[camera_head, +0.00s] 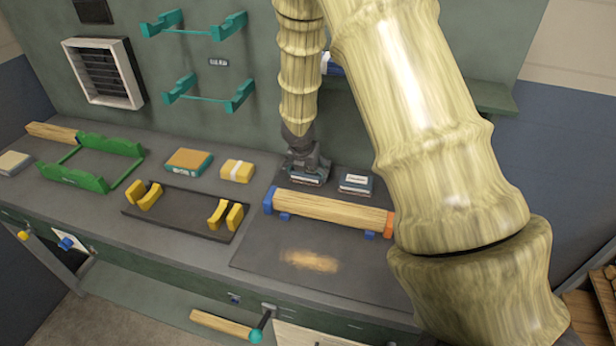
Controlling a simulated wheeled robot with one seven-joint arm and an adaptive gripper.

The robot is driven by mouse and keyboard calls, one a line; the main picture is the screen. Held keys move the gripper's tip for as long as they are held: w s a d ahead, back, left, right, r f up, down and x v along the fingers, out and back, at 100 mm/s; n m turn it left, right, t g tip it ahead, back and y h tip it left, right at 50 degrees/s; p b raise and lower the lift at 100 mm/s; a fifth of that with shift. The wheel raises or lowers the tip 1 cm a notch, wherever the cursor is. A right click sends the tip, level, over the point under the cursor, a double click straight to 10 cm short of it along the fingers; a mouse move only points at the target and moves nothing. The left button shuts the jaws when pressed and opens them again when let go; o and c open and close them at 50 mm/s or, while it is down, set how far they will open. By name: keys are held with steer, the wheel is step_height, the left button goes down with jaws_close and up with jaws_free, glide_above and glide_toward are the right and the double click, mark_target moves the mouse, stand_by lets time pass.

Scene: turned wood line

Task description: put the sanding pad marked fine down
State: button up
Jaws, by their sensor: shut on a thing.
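My gripper (307,170) is near the back of the bench, fingers pointing down, and shut on a small dark sanding pad with a pale label (305,181). The pad is at or just above the bench top; I cannot tell if it touches. The fingers cover part of it and I cannot read its mark. A second, similar pad with a pale label (356,183) lies just to the right, apart from it; its lettering is too small to read.
A wooden bar (330,209) with blue and orange ends lies just in front. To the left are a yellow-and-white block (237,171), an orange-and-teal block (189,161) and a dark tray with yellow cradles (182,212). A dark mat (270,258) has bare room in front.

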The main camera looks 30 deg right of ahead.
steer(key=shift+s, duration=0.1)
steer(key=shift+f, duration=0.1)
steer(key=o, duration=1.1)
steer(key=shift+r, duration=0.25)
steer(key=p+v, duration=0.1)
steer(key=v, duration=1)
steer(key=shift+s+a+r, duration=0.1)
steer(key=shift+s+r, duration=0.1)
steer(key=shift+r, duration=0.15)
